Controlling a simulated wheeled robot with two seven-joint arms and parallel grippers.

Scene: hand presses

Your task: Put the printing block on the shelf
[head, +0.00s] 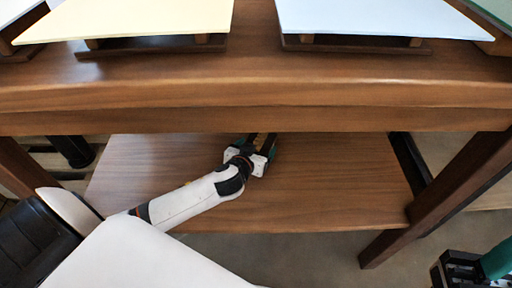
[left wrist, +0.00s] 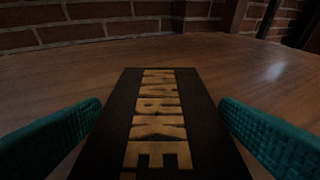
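The printing block is a dark slab with raised gold letters. In the left wrist view the block (left wrist: 160,120) lies between my left gripper's teal fingers, with a thin strip of wood showing on each side. It appears to lie flat on the wooden shelf (head: 330,190) under the table. In the head view my left gripper (head: 262,143) is over the shelf, below the table's front edge, and mostly hides the block. My left gripper looks open around the block. Part of my right gripper (head: 462,268) shows at the bottom right corner; its fingertips are out of frame.
The thick tabletop edge (head: 250,95) runs above the shelf and my left arm. Pale yellow (head: 140,18) and pale blue (head: 380,18) sheets lie on top. A table leg (head: 440,200) stands at right. A brick wall (left wrist: 110,20) is behind the shelf, which is otherwise bare.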

